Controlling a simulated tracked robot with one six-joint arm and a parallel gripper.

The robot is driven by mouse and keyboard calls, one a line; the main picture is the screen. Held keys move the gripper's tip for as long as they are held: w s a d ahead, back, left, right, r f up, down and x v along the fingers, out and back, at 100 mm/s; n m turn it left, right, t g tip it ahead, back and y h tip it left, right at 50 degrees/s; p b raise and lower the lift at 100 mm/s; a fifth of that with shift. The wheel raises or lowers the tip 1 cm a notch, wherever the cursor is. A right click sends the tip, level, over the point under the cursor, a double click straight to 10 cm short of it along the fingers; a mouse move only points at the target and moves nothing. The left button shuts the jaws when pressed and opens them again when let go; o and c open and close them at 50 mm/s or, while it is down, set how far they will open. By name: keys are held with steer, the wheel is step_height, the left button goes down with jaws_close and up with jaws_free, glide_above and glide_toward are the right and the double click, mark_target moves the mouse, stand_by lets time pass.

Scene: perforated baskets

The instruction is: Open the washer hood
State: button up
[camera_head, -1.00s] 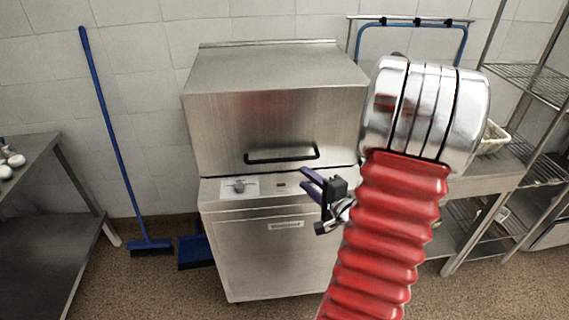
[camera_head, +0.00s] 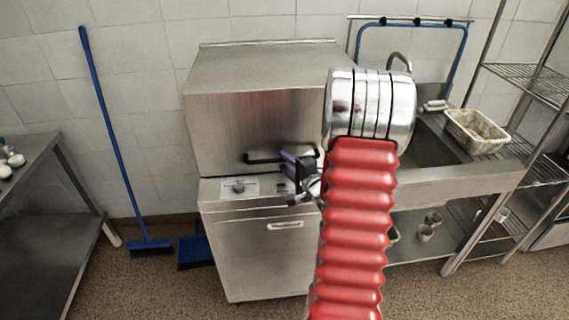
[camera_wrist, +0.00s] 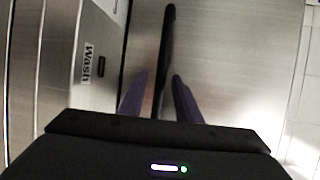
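The washer (camera_head: 255,130) is a steel box with its hood (camera_head: 245,125) down. A black bar handle (camera_head: 260,160) runs along the hood's lower front edge. My gripper (camera_head: 285,163) is at the right end of the handle and hides that end in the head view. In the wrist view, my gripper's two purple fingers (camera_wrist: 160,80) stand apart, with the black handle (camera_wrist: 168,40) running between them. A gap shows on the finger sides, so they do not look closed on it. Contact cannot be told.
A sink counter with a basket (camera_head: 478,130) stands to the right. A blue broom (camera_head: 110,130) leans at the left beside a steel table (camera_head: 40,190).

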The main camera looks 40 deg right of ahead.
steer(key=shift+w, duration=0.2)
steer(key=shift+c, duration=0.2)
steer(key=c, duration=0.7)
jaws_close()
steer(key=shift+a, duration=0.1)
